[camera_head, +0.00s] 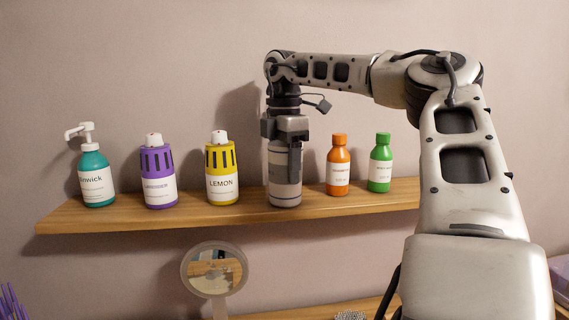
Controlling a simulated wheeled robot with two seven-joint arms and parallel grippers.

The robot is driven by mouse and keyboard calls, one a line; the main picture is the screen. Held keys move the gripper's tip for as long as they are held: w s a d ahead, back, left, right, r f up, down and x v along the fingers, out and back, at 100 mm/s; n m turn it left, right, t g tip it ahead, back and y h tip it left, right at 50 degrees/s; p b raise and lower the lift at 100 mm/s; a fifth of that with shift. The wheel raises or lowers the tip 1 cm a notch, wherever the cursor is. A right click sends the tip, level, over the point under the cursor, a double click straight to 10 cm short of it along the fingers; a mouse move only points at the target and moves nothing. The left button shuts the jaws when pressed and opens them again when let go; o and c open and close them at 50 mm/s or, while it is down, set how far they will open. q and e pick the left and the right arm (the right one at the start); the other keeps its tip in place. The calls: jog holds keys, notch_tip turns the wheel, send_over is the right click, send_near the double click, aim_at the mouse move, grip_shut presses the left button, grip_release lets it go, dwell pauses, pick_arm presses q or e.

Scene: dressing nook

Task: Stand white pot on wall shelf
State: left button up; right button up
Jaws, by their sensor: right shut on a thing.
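The wooden wall shelf (240,217) runs across the middle of the head view. A whitish-grey pot (284,190) is upright at the middle of the shelf, with its base at the shelf top. My right gripper (286,150) comes down on it from above and is shut on its upper part, hiding its top. I cannot tell whether the pot's full weight rests on the shelf. My left gripper is not in view.
Left of the pot stand a teal pump bottle (97,180), a purple bottle (158,180) and a yellow LEMON bottle (221,175). To its right stand an orange bottle (338,168) and a green bottle (380,165). A round mirror (214,270) stands below the shelf.

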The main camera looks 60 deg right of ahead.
jog(key=shift+f, duration=0.15)
jog(key=o, duration=1.1)
notch_tip(320, 180, up, 12)
jog(key=shift+w+r, duration=0.1)
jog(key=shift+r, duration=0.1)
